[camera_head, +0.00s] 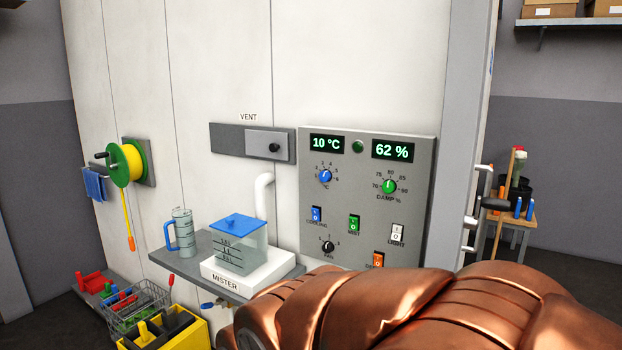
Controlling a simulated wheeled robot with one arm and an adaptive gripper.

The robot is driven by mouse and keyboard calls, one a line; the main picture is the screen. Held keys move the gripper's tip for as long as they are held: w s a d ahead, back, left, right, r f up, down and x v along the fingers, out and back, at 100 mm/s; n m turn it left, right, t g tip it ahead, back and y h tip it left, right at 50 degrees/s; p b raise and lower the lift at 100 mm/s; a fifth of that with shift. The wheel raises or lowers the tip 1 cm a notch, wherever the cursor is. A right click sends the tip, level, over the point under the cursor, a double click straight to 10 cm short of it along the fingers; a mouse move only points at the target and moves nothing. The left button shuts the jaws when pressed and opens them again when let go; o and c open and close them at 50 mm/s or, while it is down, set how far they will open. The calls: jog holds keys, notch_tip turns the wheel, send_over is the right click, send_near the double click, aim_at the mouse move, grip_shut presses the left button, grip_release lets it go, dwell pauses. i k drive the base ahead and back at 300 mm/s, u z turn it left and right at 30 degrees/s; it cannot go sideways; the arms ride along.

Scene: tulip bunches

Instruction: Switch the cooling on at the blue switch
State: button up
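The blue switch (316,214) is a small upright rocker above the word COOLING, at the left of the grey control panel (345,240) on the white wall. It is too small to tell which side is pressed in. A blue temperature knob (325,176) sits just above it, and the display (327,143) reads 10 °C. A round dark green lamp (358,147) is beside that display. My gripper is not in view.
A green switch (354,223), white switch (397,234) and black knob (327,247) are near the blue switch. A shelf (197,268) with a mister (240,247) and measuring jug (182,232) juts out at the left. A door handle (472,220) stands out at the right.

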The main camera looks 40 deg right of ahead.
aim_at(316, 216)
jog(key=z, duration=1.5)
